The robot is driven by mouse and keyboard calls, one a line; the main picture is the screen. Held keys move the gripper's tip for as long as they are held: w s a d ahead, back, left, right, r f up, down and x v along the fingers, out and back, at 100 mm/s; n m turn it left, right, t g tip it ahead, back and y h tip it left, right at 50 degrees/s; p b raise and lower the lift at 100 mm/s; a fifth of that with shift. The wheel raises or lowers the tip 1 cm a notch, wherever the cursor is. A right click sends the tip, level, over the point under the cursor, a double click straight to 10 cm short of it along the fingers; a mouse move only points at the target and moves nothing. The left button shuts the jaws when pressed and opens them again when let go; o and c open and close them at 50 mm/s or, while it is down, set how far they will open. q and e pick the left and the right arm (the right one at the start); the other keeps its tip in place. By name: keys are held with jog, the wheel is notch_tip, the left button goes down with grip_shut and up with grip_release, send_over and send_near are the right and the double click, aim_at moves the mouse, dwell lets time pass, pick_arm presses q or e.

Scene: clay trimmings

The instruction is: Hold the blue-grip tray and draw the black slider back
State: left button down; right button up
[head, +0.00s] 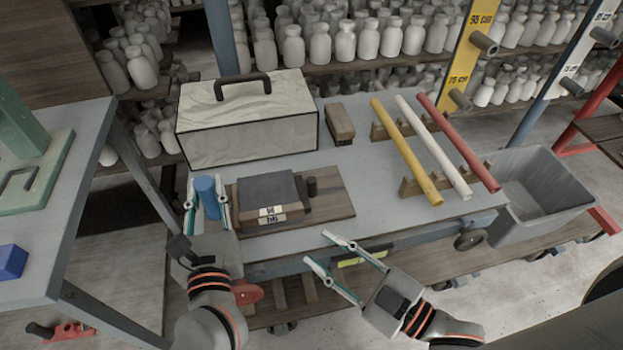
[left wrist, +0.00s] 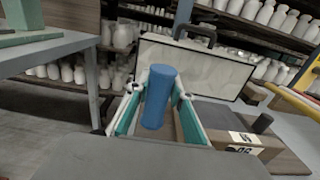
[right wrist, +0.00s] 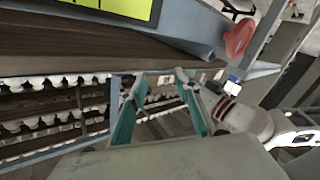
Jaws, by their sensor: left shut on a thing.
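The tray is a wooden board (head: 325,207) on the grey cart, with an upright blue grip (head: 206,190) at its left end. A dark grey block (head: 268,189) with white labels sits on it. The black slider (head: 312,186) is a short dark post at the block's right side; it also shows in the left wrist view (left wrist: 262,123). My left gripper (head: 207,194) is shut on the blue grip, which stands between its fingers in the left wrist view (left wrist: 157,98). My right gripper (head: 317,247) is open and empty, in front of the cart's front edge, apart from the slider.
A pale case (head: 247,130) with a dark handle stands behind the tray. A wooden block (head: 339,123) and yellow, white and red rods (head: 407,150) on supports lie to the right. A grey bin (head: 540,190) stands beyond the cart's right end.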

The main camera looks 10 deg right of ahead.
aim_at(315, 185)
jog(key=w+d+r+m, duration=0.1)
jog(key=m, duration=0.1)
jog(key=w+d+r+m+t+h, duration=0.1)
jog(key=d+m, duration=0.1)
jog(key=w+d+r+m+h, duration=0.1)
jog(key=d+m, duration=0.1)
jog(key=shift+d+r+t, duration=0.1)
jog(key=shift+r+t, duration=0.2)
jog(key=shift+r, duration=0.1)
jog(key=shift+w+d+r+m+h, duration=0.1)
jog(key=shift+d+r+m+h, duration=0.1)
jog(key=shift+m+h, duration=0.15)
jog(key=shift+w, duration=0.25)
jog(key=x, duration=1.1)
jog(key=shift+w+a+r, duration=0.1)
jog(key=shift+w+a, duration=0.05)
jog(key=shift+w, duration=0.05)
grip_shut()
